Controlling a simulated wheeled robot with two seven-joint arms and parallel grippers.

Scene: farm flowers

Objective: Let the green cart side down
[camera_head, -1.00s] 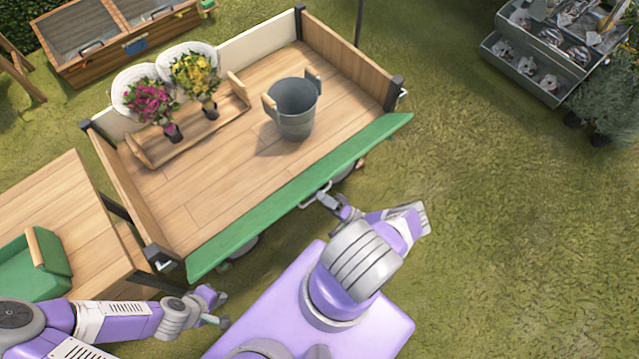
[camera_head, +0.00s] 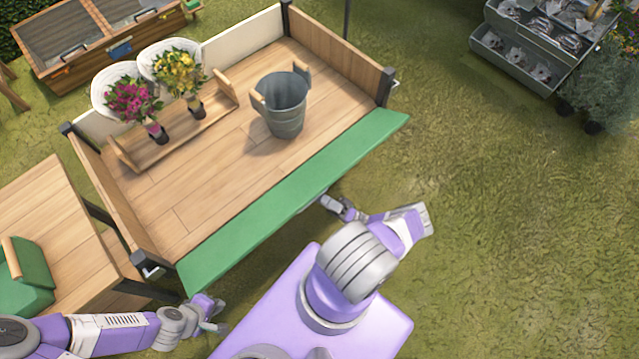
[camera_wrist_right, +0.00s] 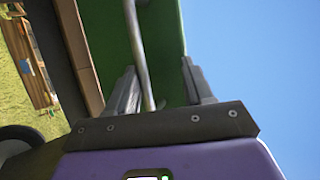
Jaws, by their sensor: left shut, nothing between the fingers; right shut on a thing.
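The green cart side (camera_head: 300,204) is the long panel along the near edge of the wooden cart (camera_head: 190,205). It is tipped outward, with its broad face showing from above. My right gripper (camera_head: 328,199) is at the panel's outer edge, partly hidden under it. In the right wrist view its fingers (camera_wrist_right: 155,92) are on both sides of a metal bar handle (camera_wrist_right: 139,50) on the green panel (camera_wrist_right: 165,35), and it is shut on that handle. My left gripper (camera_head: 217,316) is shut and empty, below the panel's left end and apart from it.
The cart bed holds a grey bucket (camera_head: 281,108) and a wooden tray (camera_head: 165,150) with pink and yellow flowers. A wooden table (camera_head: 50,240) with a green box (camera_head: 30,280) stands at the left. A grey drawer unit (camera_head: 530,55) stands at the back right. Grass at the right is clear.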

